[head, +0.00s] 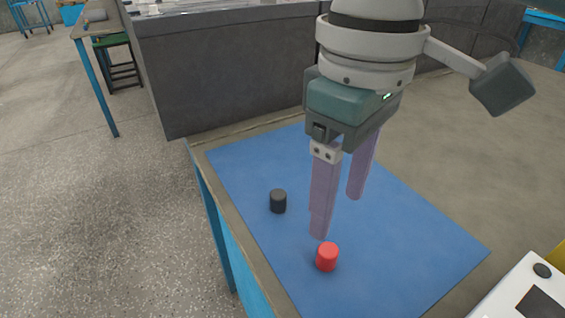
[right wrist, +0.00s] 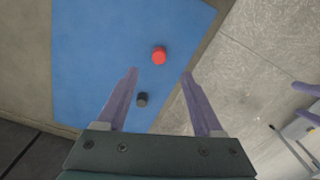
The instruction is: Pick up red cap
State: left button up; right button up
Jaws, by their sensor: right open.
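The red cap (head: 327,257) stands on the blue mat near its front left edge in the head view. It also shows in the right wrist view (right wrist: 159,55), beyond the fingertips and between their lines. A black cap (head: 278,201) stands on the mat to the left and farther back; in the right wrist view the black cap (right wrist: 142,99) lies between the fingers. My right gripper (head: 337,215) is open and empty, with purple fingers pointing down above the mat. It also shows in the right wrist view (right wrist: 159,73).
The blue mat (head: 410,240) lies on a table with a grey-brown top (head: 440,130) and blue legs. A white device (head: 520,295) sits at the front right. A dark grey panel (head: 220,75) stands behind the mat. The mat's right part is clear.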

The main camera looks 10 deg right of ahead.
jog(key=b, duration=0.1)
send_over(329, 250)
notch_tip(329, 250, down, 4)
jog(key=shift+s+f, duration=0.1)
jog(key=shift+f, duration=0.15)
notch_tip(329, 250, down, 5)
jog(key=shift+f+b, duration=0.1)
jog(key=shift+b, duration=1.15)
jog(key=shift+c, duration=0.3)
jog(key=c, duration=0.4)
grip_shut()
